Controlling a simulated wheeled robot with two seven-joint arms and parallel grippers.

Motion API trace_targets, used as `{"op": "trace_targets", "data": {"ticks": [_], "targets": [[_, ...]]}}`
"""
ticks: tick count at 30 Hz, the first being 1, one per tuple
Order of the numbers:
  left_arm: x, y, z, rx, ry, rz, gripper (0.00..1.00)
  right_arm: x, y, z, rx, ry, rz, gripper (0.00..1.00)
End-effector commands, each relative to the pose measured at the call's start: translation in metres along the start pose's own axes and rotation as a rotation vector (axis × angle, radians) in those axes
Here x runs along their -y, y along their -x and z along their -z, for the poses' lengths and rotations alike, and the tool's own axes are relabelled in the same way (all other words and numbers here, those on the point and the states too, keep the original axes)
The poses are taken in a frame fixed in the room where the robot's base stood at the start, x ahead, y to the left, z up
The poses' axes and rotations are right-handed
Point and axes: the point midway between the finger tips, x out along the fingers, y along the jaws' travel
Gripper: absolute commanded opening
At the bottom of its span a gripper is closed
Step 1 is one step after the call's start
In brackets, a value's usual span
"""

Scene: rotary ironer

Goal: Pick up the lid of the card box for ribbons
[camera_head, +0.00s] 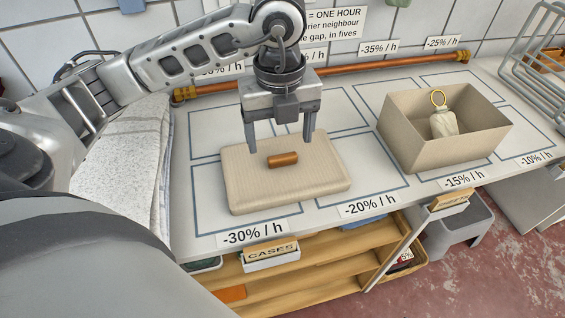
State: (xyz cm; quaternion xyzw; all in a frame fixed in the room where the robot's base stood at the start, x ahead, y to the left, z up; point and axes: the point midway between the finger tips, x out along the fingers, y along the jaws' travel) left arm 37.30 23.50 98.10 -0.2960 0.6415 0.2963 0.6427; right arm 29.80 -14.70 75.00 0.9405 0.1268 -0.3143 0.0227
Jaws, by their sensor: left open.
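The lid (240,180) is a flat beige, ribbed slab with a brown cylindrical handle (283,159) on top. It lies on the white counter, over the outlined spaces above the "-30% / h" and "-20% / h" labels. My left gripper (280,148) points down over the lid, fingers apart on either side, near the handle's far side. I cannot tell whether the fingertips touch the lid. An open beige box (405,137) stands to the right with a pale, tag-like item with a yellow ring (443,122) inside. My right gripper is not in view.
A copper pipe (370,64) runs along the back of the counter (205,215). A folded pale cloth (125,165) lies at the left under my arm. A wire rack (535,55) stands at the far right. Wooden shelves (310,270) are below the front edge. Counter between lid and box is clear.

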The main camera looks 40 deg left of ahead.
Motion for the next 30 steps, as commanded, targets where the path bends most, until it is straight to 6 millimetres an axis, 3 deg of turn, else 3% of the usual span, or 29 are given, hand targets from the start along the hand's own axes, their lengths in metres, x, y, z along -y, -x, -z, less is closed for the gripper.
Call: {"op": "trace_targets", "data": {"ticks": [9,17,18,23,30], "targets": [[0.003,-0.043,0.000,-0.003,0.000,-0.003,0.76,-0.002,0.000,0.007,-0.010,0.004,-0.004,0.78],[0.004,-0.047,0.000,-0.001,0.000,-0.001,0.76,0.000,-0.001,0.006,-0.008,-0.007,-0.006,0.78],[0.004,-0.047,0.000,-0.001,0.000,-0.001,0.74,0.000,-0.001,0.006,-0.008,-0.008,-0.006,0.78],[0.004,-0.047,0.000,-0.001,0.000,-0.001,0.29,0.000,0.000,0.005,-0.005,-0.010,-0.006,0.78],[0.004,-0.046,0.000,-0.001,0.000,0.000,0.27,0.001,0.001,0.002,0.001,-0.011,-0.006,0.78]]}}
